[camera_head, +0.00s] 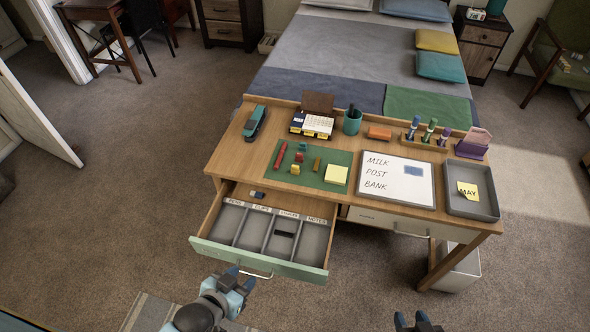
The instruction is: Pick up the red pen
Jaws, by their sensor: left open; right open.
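The red pen (281,154) lies near the left edge of the green desk blotter (335,163) on the wooden desk. My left gripper (241,277) is open and empty, in front of the green front of the pulled-out drawer (258,262), well short of the pen. My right gripper (411,318) is open and empty at the bottom edge of the view, away from the desk. Nothing covers the pen.
Small red and yellow pieces and a yellow note pad (336,174) share the blotter. A teal stapler (254,121) stands behind left. The open labelled drawer juts out below the blotter. A whiteboard (396,184) and a grey tray (474,208) fill the desk's right side.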

